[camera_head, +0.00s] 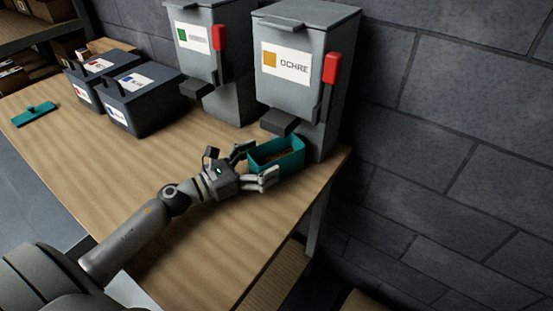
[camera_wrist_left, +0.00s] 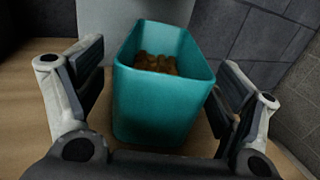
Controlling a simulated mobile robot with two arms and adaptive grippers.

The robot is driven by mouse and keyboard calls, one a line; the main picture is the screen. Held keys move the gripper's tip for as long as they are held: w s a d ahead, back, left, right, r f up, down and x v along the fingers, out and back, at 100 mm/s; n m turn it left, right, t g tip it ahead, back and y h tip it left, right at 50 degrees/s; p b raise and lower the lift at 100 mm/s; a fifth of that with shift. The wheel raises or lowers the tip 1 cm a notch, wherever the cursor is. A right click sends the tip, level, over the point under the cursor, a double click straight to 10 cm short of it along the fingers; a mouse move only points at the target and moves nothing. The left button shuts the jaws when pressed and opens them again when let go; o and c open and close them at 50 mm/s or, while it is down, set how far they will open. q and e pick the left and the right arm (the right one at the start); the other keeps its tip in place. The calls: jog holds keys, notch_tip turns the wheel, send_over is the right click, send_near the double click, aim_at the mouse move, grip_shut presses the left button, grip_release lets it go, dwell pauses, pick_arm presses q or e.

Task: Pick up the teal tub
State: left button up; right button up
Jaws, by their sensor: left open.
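The teal tub (camera_head: 284,160) stands upright on the wooden table, below the spout of the dispenser labelled OCHRE. It holds some brownish-ochre pieces, which show in the left wrist view inside the tub (camera_wrist_left: 158,105). My left gripper (camera_head: 255,166) is open, with one finger on each side of the tub. In the left wrist view the open fingers (camera_wrist_left: 160,95) flank the tub with a visible gap on the left; whether the right finger touches it I cannot tell. My right gripper is not in view.
The OCHRE dispenser (camera_head: 308,28) with a red lever (camera_head: 332,68) stands just behind the tub. Another dispenser (camera_head: 205,50) with a green label is left of it. Two dark bins (camera_head: 145,108) and a teal flat tool (camera_head: 34,114) are farther left. The table's (camera_head: 215,235) right edge is close.

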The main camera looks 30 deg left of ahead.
aim_at(272, 156)
pick_arm(q)
jog(key=x, duration=0.3)
jog(key=shift+w+d+r+p, duration=0.1)
jog(key=shift+w+p, duration=0.05)
jog(key=shift+p, duration=0.25)
jog(key=shift+r, duration=0.1)
jog(key=c, duration=1.4)
